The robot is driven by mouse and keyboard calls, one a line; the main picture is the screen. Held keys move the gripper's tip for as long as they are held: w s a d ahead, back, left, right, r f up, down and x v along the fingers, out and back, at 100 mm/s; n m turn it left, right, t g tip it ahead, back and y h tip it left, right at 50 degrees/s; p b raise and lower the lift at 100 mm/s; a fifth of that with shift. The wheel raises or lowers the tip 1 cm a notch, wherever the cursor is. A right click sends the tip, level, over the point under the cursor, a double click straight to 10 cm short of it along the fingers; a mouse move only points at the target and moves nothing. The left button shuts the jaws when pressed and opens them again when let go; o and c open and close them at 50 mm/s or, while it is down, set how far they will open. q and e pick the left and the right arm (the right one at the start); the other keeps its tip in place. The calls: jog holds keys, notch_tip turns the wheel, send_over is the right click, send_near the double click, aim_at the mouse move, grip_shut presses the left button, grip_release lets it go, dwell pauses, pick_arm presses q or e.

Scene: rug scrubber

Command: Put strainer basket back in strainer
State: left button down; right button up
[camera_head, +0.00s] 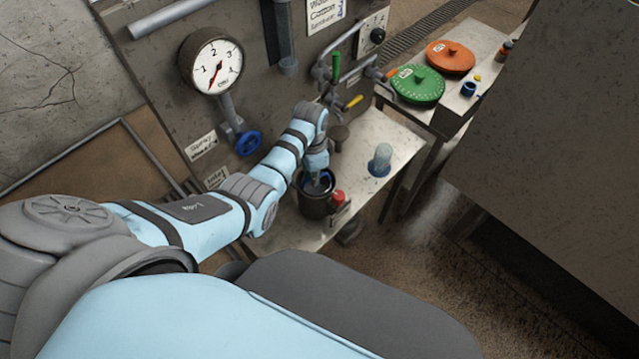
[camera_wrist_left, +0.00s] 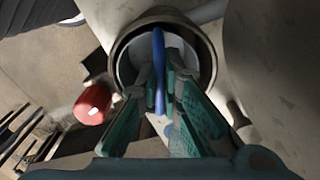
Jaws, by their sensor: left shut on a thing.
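The strainer (camera_head: 313,209) is a dark, open-topped cylinder on the pale bench; its round rim (camera_wrist_left: 209,48) shows in the left wrist view. My left gripper (camera_head: 317,182) points down into its mouth. In the left wrist view, the green fingers of my left gripper (camera_wrist_left: 160,78) are shut on an upright blue strip, which looks like the strainer basket's handle (camera_wrist_left: 158,45). A pale inner wall shows around it inside the rim. The basket's lower part is hidden, so I cannot tell how deep it sits. My right gripper is not in view.
A red knob (camera_head: 338,196) sits beside the strainer. A clear cup with a blue base (camera_head: 381,160) stands to its right on the bench. Green (camera_head: 418,84) and orange (camera_head: 450,57) discs lie on a farther table. A gauge (camera_head: 211,62) and pipes line the wall.

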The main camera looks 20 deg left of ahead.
aim_at(315, 193)
pick_arm(q)
notch_tip(315, 193, down, 4)
jog(key=b, duration=0.3)
jog(key=shift+b, duration=0.3)
jog(key=shift+w+r+p, duration=0.15)
jog(key=shift+r+p, duration=0.05)
jog(key=shift+p, duration=0.1)
jog(key=shift+f, duration=0.15)
jog(key=c, duration=1.8)
grip_release()
jog(key=shift+o, duration=0.2)
notch_tip(315, 193, up, 12)
jog(key=p, duration=0.2)
jog(key=shift+w+a+r+p, duration=0.15)
jog(key=shift+r+p, duration=0.1)
jog(key=shift+p, duration=0.1)
